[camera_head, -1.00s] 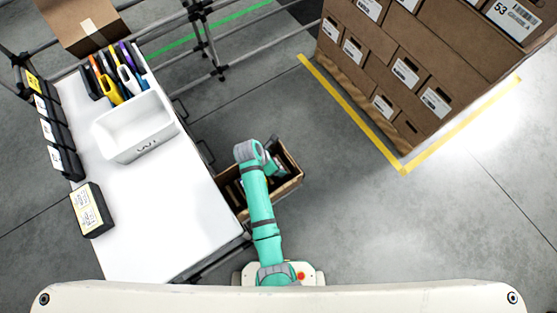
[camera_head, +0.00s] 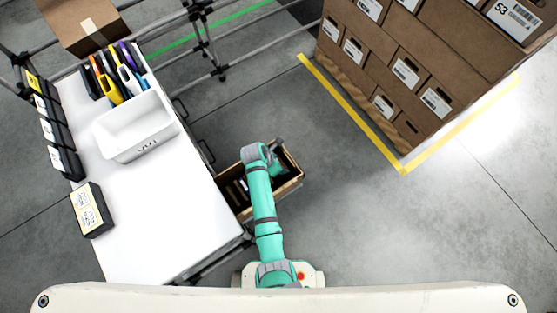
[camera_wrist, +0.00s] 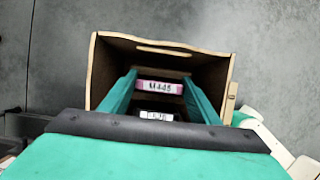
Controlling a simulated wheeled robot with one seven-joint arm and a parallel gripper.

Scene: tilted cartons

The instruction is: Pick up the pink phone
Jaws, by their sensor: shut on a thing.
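In the wrist view, the pink phone (camera_wrist: 160,87) shows as a pink strip marked M445 inside an open brown carton (camera_wrist: 98,75). My gripper (camera_wrist: 160,78) reaches into the carton, with one green finger on each side of the pink phone, shut on it. The lower part of the phone is hidden in the dark. A dark item with a white label (camera_wrist: 158,115) shows between the fingers, nearer to my wrist. In the head view, my arm covers part of the carton (camera_head: 292,185), and the phone cannot be made out there.
A white table (camera_head: 165,220) stands left of the carton, holding a white bin (camera_head: 135,125), several coloured items and black boxes (camera_head: 91,209). Stacked brown cartons (camera_head: 430,70) stand at the upper right behind a yellow floor line. The floor to the right is clear.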

